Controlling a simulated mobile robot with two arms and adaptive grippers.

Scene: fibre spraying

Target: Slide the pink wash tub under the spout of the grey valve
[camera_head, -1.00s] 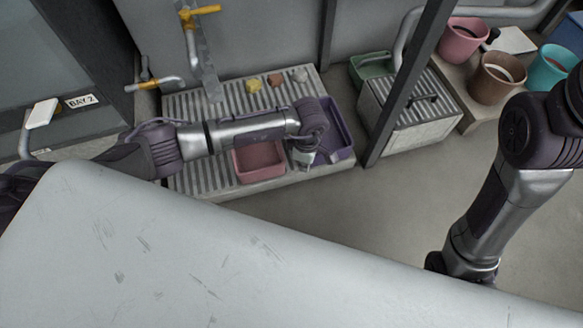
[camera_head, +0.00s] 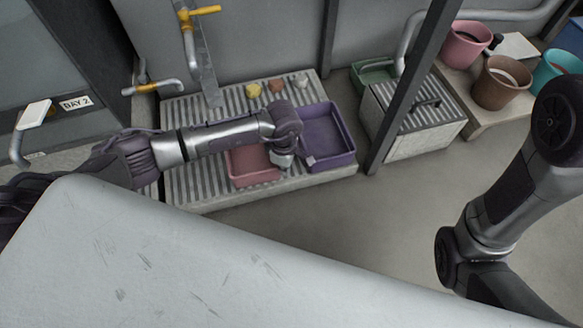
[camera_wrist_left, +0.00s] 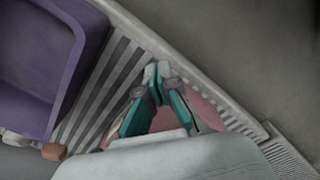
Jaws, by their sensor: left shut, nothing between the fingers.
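The pink wash tub (camera_head: 240,168) sits on the ribbed drain platform, partly hidden by my left arm. My left gripper (camera_head: 283,161) is over the tub's right side, close to the purple tub. In the left wrist view its teal fingers (camera_wrist_left: 157,82) are shut and empty, with pink tub surface (camera_wrist_left: 204,108) behind them; contact is unclear. Two metal taps with yellow-orange handles are on the wall: an upper tap (camera_head: 190,42) pointing down and a lower-left tap (camera_head: 165,84). I cannot tell which is the grey valve. My right gripper is out of view.
The purple tub (camera_head: 346,158) stands right of the pink one, on the same drain platform (camera_head: 195,183). Several small lumps lie at its back. A dark post (camera_head: 408,85), a ribbed box (camera_head: 425,143) and pots are farther right. Slats left of the pink tub look clear.

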